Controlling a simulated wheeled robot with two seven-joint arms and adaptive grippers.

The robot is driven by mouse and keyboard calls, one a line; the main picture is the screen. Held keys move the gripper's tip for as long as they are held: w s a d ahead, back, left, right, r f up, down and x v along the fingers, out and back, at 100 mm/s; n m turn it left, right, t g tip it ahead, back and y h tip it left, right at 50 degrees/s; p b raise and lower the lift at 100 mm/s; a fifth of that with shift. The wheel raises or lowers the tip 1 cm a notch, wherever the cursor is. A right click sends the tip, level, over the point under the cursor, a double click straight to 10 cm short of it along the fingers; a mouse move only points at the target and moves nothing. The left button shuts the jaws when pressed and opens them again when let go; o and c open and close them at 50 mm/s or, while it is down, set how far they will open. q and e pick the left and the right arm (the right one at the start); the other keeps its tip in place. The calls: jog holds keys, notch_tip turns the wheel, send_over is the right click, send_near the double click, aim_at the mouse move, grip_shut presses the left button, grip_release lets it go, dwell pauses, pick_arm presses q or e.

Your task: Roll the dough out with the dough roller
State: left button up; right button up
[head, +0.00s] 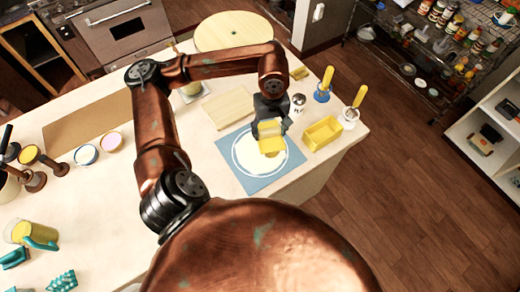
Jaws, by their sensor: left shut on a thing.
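The flat, pale round dough (248,160) lies on a blue mat (252,187) near the counter's right end. My left gripper (270,121) is over the upper right part of the dough. It is shut on the yellow dough roller (271,146), which overlaps the dough in the head view. I cannot tell whether the roller touches the dough. The gripper hides part of the roller. My right gripper is not in view.
A yellow tray (322,133) stands right of the mat. Yellow-handled tools (325,84) stand behind it. A wooden board (229,107) lies behind the mat, and a round board (233,32) is farther back. The counter left of the mat is partly clear.

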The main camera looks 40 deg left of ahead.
pick_arm(q)
jog(key=shift+r+p, duration=1.1)
jog(key=shift+r, duration=1.65)
